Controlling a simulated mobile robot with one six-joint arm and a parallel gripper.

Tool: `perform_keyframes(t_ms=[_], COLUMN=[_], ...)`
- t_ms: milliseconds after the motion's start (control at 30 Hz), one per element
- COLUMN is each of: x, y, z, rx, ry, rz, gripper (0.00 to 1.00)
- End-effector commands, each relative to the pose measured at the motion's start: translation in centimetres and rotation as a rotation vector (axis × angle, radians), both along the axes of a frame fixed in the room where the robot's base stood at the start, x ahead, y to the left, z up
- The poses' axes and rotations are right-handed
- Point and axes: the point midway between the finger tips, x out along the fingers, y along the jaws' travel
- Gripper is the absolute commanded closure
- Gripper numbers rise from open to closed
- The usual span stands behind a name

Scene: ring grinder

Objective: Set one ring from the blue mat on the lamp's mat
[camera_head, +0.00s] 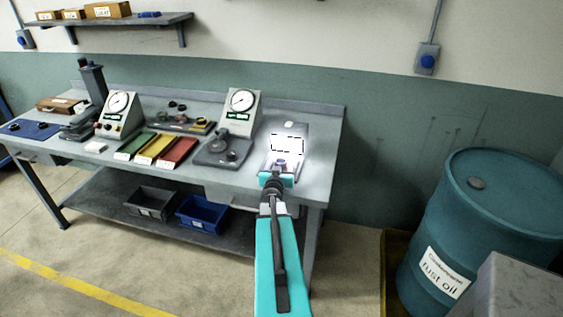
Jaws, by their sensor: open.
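The blue mat (48,133) lies at the far left end of the bench. A small dark ring (14,127) rests on its left part, and a smaller faint mark shows further right on it. The lamp's mat (300,144) is a brightly lit pale patch at the bench's right end, with a dashed black outline. My gripper (280,165) is open at the near edge of the lit patch. A small dark purplish thing shows between or just past its fingers; I cannot tell whether it is a ring. My teal arm hides part of the bench front.
Two dial gauges (123,103), (242,101) stand on the bench. Green, yellow and red trays (155,149) lie between them. A dark column stand (92,85) is beside the blue mat. A rust oil drum (487,220) stands right of the bench. The floor in front is clear.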

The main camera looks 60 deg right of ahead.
Motion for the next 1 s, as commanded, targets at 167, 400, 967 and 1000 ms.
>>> perform_keyframes(t_ms=[167,400,967,1000], x=[-0.8,-1.7,-3.0,-3.1], y=[1.6,3.5,6.7,6.8], z=[0.2,0.5,1.2,1.2], rx=[0.0,0.0,-0.004,-0.004], ry=[0.0,0.0,0.001,0.001], rz=[0.0,0.0,-0.007,-0.007], gripper=[0.41,0.41,0.41,0.41])
